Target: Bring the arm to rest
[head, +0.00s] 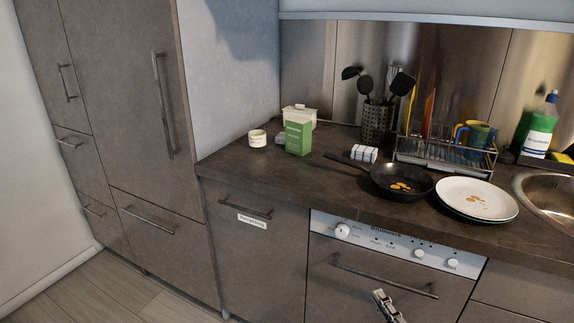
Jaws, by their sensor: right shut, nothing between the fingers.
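My right gripper (385,301) shows at the bottom edge of the head view, right of centre. It is in front of the dishwasher front (350,286), just below the bar handle (384,276). Its fingers are together and nothing is between them. I cannot tell how far it stands from the door. Most of the right arm is outside the picture. My left gripper is not in view.
The dark worktop (290,173) carries a green box (298,137), a black pan (402,182), stacked plates (476,198), a dish rack (445,155) and a utensil holder (377,123). A sink (550,196) is at the right. Tall cabinets (120,120) stand at left. Floor (130,285) there is clear.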

